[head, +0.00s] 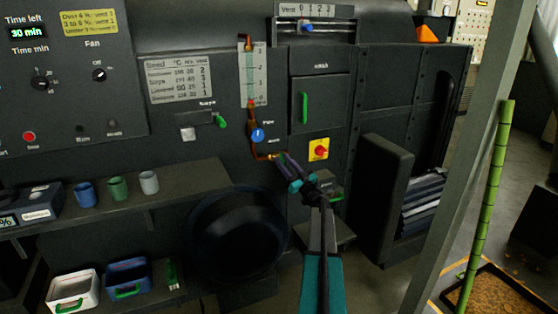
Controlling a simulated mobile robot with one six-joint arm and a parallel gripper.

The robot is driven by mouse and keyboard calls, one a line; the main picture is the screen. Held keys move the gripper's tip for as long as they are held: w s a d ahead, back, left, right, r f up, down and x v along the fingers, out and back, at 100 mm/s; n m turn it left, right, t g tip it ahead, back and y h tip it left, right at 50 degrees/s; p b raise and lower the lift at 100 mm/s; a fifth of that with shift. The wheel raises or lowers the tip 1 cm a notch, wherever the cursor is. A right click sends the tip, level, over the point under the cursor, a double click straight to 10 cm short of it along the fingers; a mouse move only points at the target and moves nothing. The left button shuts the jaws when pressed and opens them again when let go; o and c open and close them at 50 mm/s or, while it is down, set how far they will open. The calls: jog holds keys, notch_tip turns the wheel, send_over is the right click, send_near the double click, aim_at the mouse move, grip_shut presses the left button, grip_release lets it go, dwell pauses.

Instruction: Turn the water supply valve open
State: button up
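A round blue knob (257,135) with a white mark sits on a copper pipe (252,117) on the dark machine front, below a clear sight tube (253,75) with a scale. The small labels beside the knob are too blurred to read surely, so I cannot tell for certain that it is the water supply valve. The pipe bends right at its lower end and runs to my gripper (282,160). My gripper is just below and right of the blue knob, apart from it. It hides what lies behind it; its finger gap cannot be made out.
A yellow plate with a red knob (320,150) is right of my gripper. A green-handled door (305,108) is above it, a green lever (221,120) to the left. A dark round opening (238,232) lies below. A shelf with several cups (118,188) is at left.

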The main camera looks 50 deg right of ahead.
jog(key=shift+x, duration=1.25)
